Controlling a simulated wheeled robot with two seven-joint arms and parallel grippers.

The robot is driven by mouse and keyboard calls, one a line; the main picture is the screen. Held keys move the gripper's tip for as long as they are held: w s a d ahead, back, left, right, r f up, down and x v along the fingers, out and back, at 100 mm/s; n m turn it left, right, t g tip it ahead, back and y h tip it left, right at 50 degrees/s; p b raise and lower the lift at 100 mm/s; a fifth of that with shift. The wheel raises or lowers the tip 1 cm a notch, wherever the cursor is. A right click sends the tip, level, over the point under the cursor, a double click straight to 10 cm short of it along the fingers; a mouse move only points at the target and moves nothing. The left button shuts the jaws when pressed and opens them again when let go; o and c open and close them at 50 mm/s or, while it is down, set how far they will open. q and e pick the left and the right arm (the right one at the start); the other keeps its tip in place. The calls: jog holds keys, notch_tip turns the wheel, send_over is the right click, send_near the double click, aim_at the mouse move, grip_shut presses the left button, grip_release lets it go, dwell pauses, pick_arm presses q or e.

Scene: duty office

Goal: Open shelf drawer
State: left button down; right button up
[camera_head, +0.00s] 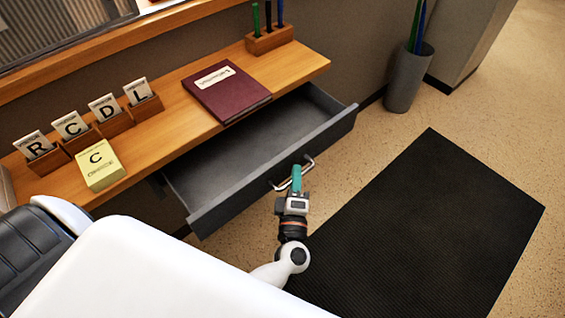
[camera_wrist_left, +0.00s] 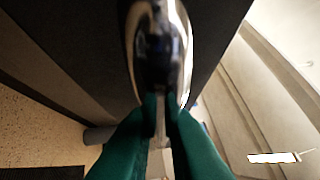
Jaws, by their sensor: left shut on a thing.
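The grey shelf drawer (camera_head: 268,165) stands pulled out from under the wooden shelf (camera_head: 165,115), and its inside looks empty. A metal bar handle (camera_head: 308,162) is on its front face. My left gripper (camera_head: 296,178), with green fingers, is at the handle and shut on it. In the left wrist view the shiny handle (camera_wrist_left: 160,50) runs between the green fingertips (camera_wrist_left: 160,112), with the dark drawer front behind it. My right gripper is not in view.
On the shelf are a maroon book (camera_head: 227,92), a yellow card box (camera_head: 100,165), lettered cards in wooden holders (camera_head: 117,122) and a pen holder (camera_head: 269,39). A grey bin (camera_head: 409,80) stands by the wall. A black mat (camera_head: 430,220) covers the floor at right.

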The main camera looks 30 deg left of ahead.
pick_arm(q)
jog(key=shift+s+d, duration=0.25)
jog(key=shift+d, duration=0.25)
jog(key=c, duration=1.5)
grip_release()
jog(key=b+v, duration=0.2)
jog(key=v, duration=1)
jog(key=shift+f, duration=0.15)
